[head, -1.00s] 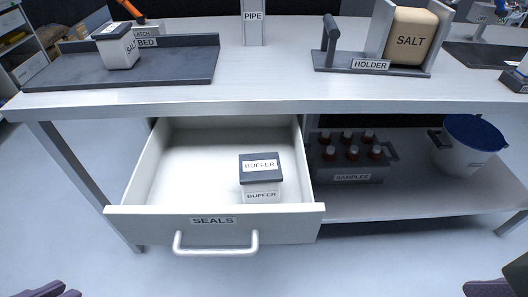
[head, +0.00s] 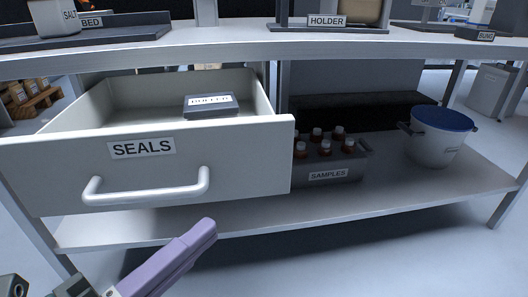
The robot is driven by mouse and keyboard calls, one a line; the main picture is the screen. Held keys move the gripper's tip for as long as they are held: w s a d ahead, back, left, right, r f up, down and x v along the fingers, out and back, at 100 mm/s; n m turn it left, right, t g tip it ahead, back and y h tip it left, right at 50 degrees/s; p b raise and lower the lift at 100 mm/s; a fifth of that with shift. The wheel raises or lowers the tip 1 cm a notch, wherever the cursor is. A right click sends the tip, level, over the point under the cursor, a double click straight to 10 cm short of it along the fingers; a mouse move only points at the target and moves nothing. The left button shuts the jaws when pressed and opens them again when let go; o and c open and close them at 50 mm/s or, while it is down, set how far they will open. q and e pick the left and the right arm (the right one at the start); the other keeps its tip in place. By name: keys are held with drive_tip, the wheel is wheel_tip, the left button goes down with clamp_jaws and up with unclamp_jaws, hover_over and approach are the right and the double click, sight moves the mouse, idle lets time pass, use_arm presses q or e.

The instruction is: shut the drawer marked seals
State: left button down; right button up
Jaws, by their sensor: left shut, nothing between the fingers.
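The drawer marked SEALS (head: 240,150) stands pulled out under the bench top, at the left of the head view. Its white front carries the SEALS label (head: 141,148) and a bar handle (head: 146,194). My right gripper is out of view.
The bench top (head: 240,45) runs above the drawer. On the lower shelf (head: 290,208) stand a SAMPLES crate (head: 345,170) with several bottles and a white bucket (head: 437,145) with a blue top. The floor in front of the bench is clear at the lower right.

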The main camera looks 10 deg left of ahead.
sight(254, 166)
use_arm(q)
drive_tip(key=x, duration=0.3)
drive_tip(key=a+b+x, duration=0.1)
drive_tip(key=x, duration=0.2)
drive_tip(key=w+b+x, duration=0.1)
drive_tip(key=x, duration=0.2)
drive_tip(key=shift+a+f, duration=0.15)
drive_tip(key=shift+a, duration=0.3)
drive_tip(key=shift+w+a+b, duration=0.2)
drive_tip(key=shift+w+b, duration=0.1)
drive_tip(key=shift+w, duration=0.1)
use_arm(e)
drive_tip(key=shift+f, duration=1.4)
use_arm(q)
drive_tip(key=shift+w, duration=0.1)
